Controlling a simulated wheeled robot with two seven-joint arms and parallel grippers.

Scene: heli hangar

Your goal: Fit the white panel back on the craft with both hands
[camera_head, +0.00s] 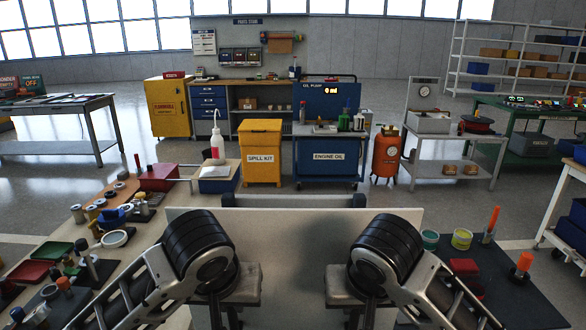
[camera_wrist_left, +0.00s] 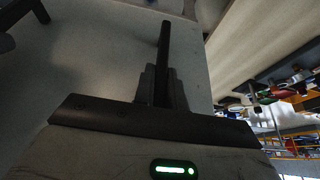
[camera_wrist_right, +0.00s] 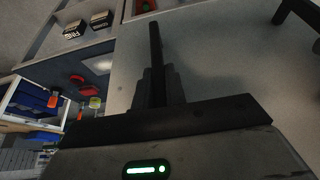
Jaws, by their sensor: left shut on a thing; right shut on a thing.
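The white panel (camera_head: 300,250) spans the front middle of the head view, pale and broad, behind and between my two hands. My left gripper (camera_head: 232,302) is at its left part and my right gripper (camera_head: 362,302) at its right part, both shut on it. The panel's flat face fills much of the left wrist view (camera_wrist_left: 100,60) and of the right wrist view (camera_wrist_right: 220,60). A dark finger stands against the face in each. The exact grip points are hidden by the hands. I cannot make out the craft or its opening.
A grey bar (camera_head: 290,200) with dark ends shows just beyond the panel's top edge. A cluttered bench (camera_head: 140,260) lies left, and a dark mat (camera_head: 500,275) with cups and orange-capped tools lies right. A yellow bin (camera_head: 261,145) and blue cart (camera_head: 328,172) stand farther off, with open floor around.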

